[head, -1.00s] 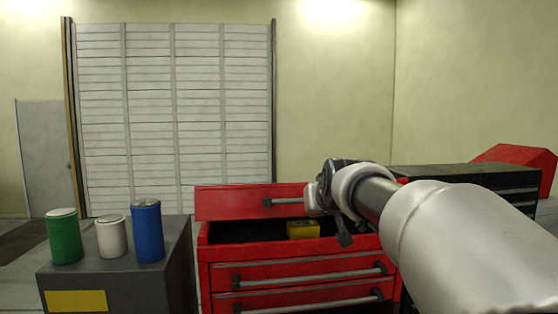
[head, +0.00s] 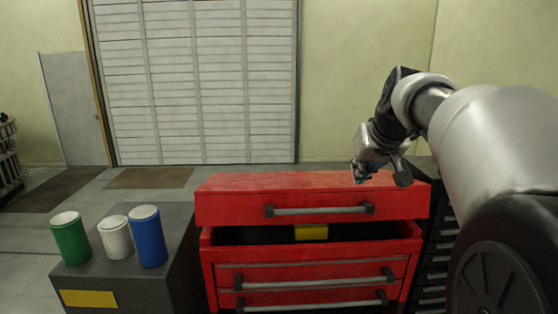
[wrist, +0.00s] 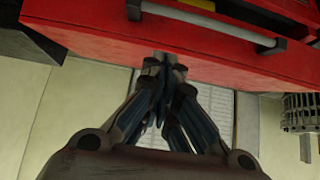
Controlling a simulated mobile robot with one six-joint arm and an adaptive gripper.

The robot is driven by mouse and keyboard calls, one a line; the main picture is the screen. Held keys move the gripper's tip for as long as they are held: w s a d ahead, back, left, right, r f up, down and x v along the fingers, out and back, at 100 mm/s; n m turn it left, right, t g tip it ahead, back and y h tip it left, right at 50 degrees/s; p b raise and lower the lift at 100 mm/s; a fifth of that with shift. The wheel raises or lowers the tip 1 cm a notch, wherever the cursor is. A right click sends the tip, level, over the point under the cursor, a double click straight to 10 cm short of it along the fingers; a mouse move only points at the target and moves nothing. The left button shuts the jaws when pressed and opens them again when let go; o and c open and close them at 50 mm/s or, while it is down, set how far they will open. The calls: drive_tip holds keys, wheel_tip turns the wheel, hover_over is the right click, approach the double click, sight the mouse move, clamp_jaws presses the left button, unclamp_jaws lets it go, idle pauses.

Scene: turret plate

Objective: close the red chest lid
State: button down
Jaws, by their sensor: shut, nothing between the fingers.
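The red chest (head: 225,260) stands in the middle of the head view. Its red lid (head: 232,206) is raised above the dark opening, with a grey handle (head: 318,210) on its front. A gap shows between the lid and the chest's front rim. My gripper (head: 360,172) is shut and empty, over the right part of the lid's top. In the wrist view, the closed fingertips (wrist: 163,62) lie against or near an edge of the red lid (wrist: 100,45). I cannot tell whether they touch it. The handle also shows there (wrist: 205,24).
A yellow item (head: 311,232) sits inside the chest. A grey cabinet (head: 185,245) at left bears a green can (head: 70,240), a white can (head: 115,240) and a blue can (head: 148,240). A dark drawer cabinet (head: 440,250) stands close on the right. Floor is open behind left.

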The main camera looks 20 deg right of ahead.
drive_tip(key=x, duration=0.6)
wheel_tip(320, 180, down, 2)
drive_tip(key=shift+f, duration=0.2)
drive_tip(key=shift+s+f, duration=0.2)
drive_tip(key=shift+f, duration=0.3)
drive_tip(key=shift+w+f, duration=0.1)
drive_tip(key=shift+f, duration=0.05)
drive_tip(key=s+f+t+b, duration=0.1)
drive_tip(key=s+f+b, duration=0.2)
drive_tip(key=f+b, duration=0.6)
drive_tip(key=b, duration=0.4)
drive_tip(key=shift+a+f, duration=0.25)
drive_tip(key=shift+a, duration=0.15)
